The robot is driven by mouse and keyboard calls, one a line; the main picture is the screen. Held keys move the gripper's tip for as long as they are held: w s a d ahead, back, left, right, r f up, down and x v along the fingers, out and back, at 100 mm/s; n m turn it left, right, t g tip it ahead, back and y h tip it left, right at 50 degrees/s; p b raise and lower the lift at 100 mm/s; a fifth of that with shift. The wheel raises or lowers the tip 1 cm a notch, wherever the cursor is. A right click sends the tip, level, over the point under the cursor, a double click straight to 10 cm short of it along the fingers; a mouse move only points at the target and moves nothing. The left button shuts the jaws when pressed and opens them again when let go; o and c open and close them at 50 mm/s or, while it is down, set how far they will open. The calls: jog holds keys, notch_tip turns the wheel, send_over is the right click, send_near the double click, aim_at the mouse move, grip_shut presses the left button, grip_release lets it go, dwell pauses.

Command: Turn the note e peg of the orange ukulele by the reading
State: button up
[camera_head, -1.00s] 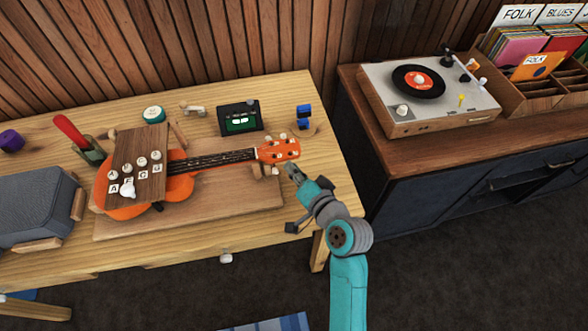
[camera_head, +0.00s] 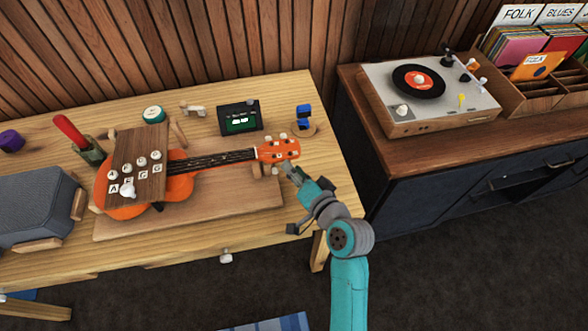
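The orange ukulele (camera_head: 180,188) lies on a wooden board on the table, its headstock (camera_head: 278,149) to the right. Small pale pegs show on the headstock; I cannot tell which is the E peg. A dark wooden panel (camera_head: 152,185) over the ukulele's body carries several white knobs above letter tags, one reading E (camera_head: 128,181). A black tuner (camera_head: 222,112) with a green lit screen stands behind the neck; its reading is too small to make out. My gripper (camera_head: 291,170) is just below the headstock, seemingly apart from it. Its fingers are too small to judge.
A grey speaker (camera_head: 35,205) sits at the left. A turntable (camera_head: 440,115) and record bins (camera_head: 535,95) stand on the right cabinet. Bare tabletop lies right of the headstock.

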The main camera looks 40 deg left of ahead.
jog(key=v, duration=1.1)
jog(key=shift+d, duration=0.3)
jog(key=shift+r, duration=0.1)
jog(key=s+d+f+m+t+h, duration=0.1)
jog(key=s+d+f+t+h, duration=0.15)
jog(key=d, duration=0.45)
jog(key=s+d+f+m+t+h, duration=0.2)
jog(key=s+d+f+h, duration=0.15)
jog(key=d, duration=0.35)
jog(key=s+d+f+m+t+h, duration=0.15)
jog(key=d+f, duration=0.25)
jog(key=d, duration=0.4)
jog(key=s+d+r+t+h, duration=0.1)
jog(key=s+d+r+h, duration=0.2)
jog(key=s, duration=0.6)
jog(key=s+d+r+n+t+h, duration=0.1)
jog(key=s+d+r+h, duration=0.2)
jog(key=s+d, duration=0.5)
jog(key=shift+s+d+r+t, duration=0.4)
jog(key=shift+s+r, duration=0.4)
jog(key=shift+s, duration=0.15)
jog(key=shift+a+n+h, duration=0.15)
jog(key=shift+n+h, duration=0.1)
